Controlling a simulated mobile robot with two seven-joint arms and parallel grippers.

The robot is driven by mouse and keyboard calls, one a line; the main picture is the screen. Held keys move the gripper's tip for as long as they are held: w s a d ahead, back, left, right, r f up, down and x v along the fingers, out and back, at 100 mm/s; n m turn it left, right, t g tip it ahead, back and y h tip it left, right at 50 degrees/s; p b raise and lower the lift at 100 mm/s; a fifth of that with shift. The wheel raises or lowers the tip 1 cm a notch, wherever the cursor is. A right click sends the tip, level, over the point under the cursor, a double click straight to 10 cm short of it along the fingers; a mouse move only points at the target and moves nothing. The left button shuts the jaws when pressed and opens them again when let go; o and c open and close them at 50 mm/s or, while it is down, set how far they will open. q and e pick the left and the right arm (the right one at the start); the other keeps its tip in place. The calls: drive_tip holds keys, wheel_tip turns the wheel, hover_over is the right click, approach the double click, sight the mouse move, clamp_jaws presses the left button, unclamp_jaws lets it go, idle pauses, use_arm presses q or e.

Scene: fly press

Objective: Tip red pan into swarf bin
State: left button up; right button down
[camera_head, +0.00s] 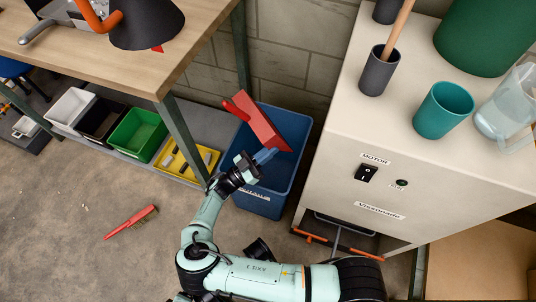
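The red pan (264,122) is steeply tilted over the blue swarf bin (268,203), near its back rim. Its red handle points up and left. My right gripper (266,156) reaches up from below over the bin, its bluish fingers at the pan's lower edge. It appears shut on the pan, though the pan partly hides the grip. The bin stands on the floor with a pale label on its front; its bottom is mostly hidden by my gripper and the pan. I see no swarf falling. My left gripper is out of view.
A bench (190,40) stands at left, with a green tray (139,133) and other trays on the shelf below. A white cabinet (345,120) bearing cups and a jug rises close right of the bin. A red brush (131,222) lies on the open floor.

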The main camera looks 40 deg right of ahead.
drive_tip(key=shift+r+p, duration=0.75)
drive_tip(key=shift+r, duration=0.35)
wheel_tip(320, 180, down, 2)
drive_tip(key=shift+f+b, duration=0.1)
drive_tip(key=shift+b, duration=0.5)
